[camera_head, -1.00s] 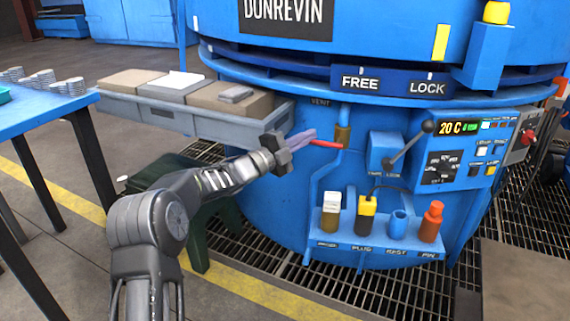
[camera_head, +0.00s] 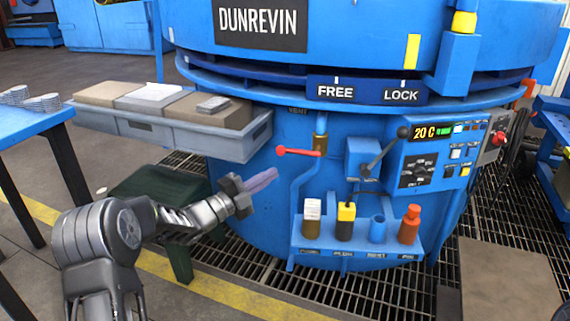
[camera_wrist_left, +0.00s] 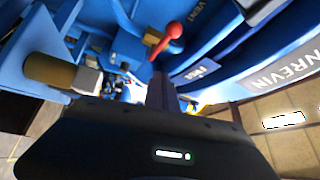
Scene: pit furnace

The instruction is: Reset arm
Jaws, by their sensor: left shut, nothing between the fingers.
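My left gripper (camera_head: 262,180) comes in from the left, in front of the blue furnace (camera_head: 262,228). Its fingers are together and hold nothing. It is below and left of the red-handled vent lever (camera_head: 298,152) and apart from it. In the left wrist view the closed fingers (camera_wrist_left: 161,92) point towards the furnace side, and the red lever knob (camera_wrist_left: 174,30) shows beyond them. My right gripper is in neither view.
A grey shelf with boxes (camera_head: 190,135) juts from the furnace above my left forearm. A dark green stool (camera_head: 150,185) stands behind the arm. A small rack (camera_head: 350,250) holds several coloured pieces. A control panel (camera_head: 440,155) is at right. A blue table (camera_head: 25,125) stands at left.

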